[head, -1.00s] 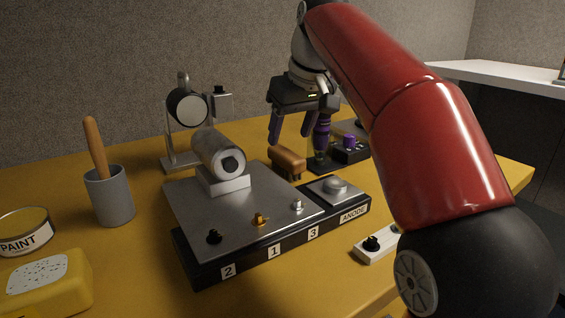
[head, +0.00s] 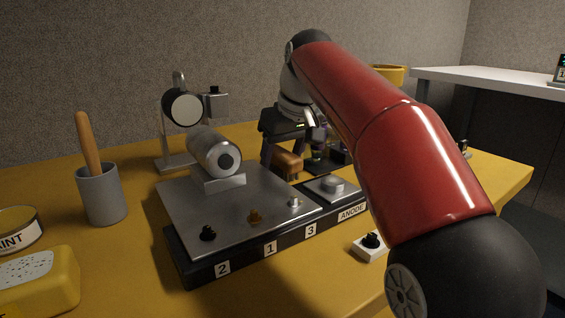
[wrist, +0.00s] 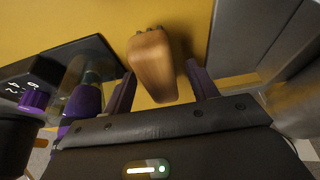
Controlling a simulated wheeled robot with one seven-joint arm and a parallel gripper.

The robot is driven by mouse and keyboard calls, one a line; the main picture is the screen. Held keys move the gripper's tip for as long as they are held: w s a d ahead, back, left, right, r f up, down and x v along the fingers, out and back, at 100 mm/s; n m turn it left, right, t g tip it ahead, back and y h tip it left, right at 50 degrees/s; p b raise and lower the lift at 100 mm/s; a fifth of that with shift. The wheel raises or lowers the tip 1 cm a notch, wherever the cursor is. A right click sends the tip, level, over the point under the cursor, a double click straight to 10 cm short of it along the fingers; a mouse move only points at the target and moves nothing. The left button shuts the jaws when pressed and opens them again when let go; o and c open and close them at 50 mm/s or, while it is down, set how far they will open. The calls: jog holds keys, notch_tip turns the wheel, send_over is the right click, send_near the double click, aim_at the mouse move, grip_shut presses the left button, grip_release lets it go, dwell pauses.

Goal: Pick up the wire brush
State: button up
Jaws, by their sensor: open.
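The wire brush (head: 287,164) is a brown wooden block on the yellow table, just behind the winch console (head: 230,205). In the wrist view the brush (wrist: 152,68) lies between the two purple fingers, with small dark tips at its far end. My gripper (wrist: 162,88) is open, with a finger on each side of the brush and visible gaps. In the head view my gripper (head: 287,150) is low around the brush. The right finger is partly hidden there by the brush and my arm.
A purple-and-clear bottle-like object (wrist: 85,98) and a dark box with a purple knob (wrist: 34,100) stand close left of my gripper in the wrist view. The console's grey plate (wrist: 235,40) is close on the right. A grey cup (head: 102,195) stands far left.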

aim_at(283, 151)
jog(key=shift+f, duration=0.15)
dwell(0.3)
jog(key=c, duration=1.2)
notch_tip(283, 151, up, 20)
jog(key=p, duration=1.2)
jog(key=shift+r, duration=0.25)
